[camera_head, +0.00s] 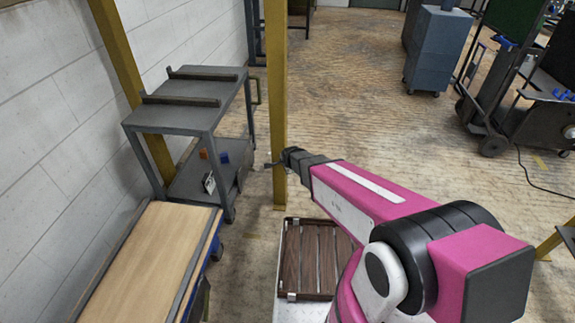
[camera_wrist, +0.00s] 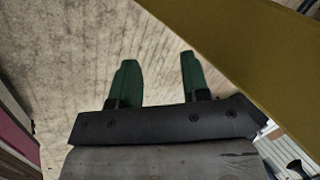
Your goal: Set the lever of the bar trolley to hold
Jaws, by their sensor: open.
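The grey trolley with two dark bars across its top (camera_head: 185,122) stands by the wall at the left in the head view. I take it as the bar trolley. A small white plate with a dark part (camera_head: 210,183) shows low on its near side, but it is too small to tell whether this is the lever or how it is set. My gripper (camera_head: 268,164) is right of the trolley, apart from it, by the yellow post. In the wrist view my gripper (camera_wrist: 158,75) has its two green fingers apart, with only floor between them.
A yellow post (camera_head: 278,100) stands close to my gripper and crosses the wrist view's upper right (camera_wrist: 240,50). A wooden-topped bench (camera_head: 155,255) is at the front left. A brown slatted crate (camera_head: 310,262) lies below my arm. A blue-grey cabinet (camera_head: 437,50) stands far back; floor before it is clear.

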